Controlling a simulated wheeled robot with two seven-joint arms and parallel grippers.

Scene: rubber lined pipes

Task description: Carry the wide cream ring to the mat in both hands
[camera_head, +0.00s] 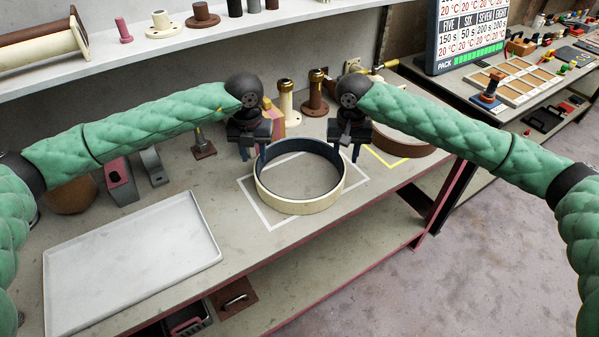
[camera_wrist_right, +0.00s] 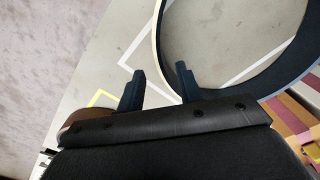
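The wide cream ring (camera_head: 300,203) has a dark lining and lies flat inside a white taped outline on the bench; it also shows in the right wrist view (camera_wrist_right: 162,40). My left gripper (camera_head: 255,153) is at the ring's far left rim; whether it touches the rim, and its finger gap, cannot be made out. The mat (camera_head: 130,262) is a pale grey-white rectangle at the bench's left front, empty.
A brown ring (camera_head: 402,143) lies right of my right gripper on a yellow outline. Flanged cream (camera_head: 286,101) and brown (camera_head: 315,95) pipes stand behind. A pink block (camera_head: 120,182) and grey bracket (camera_head: 154,166) stand behind the mat. Bench between ring and mat is clear.

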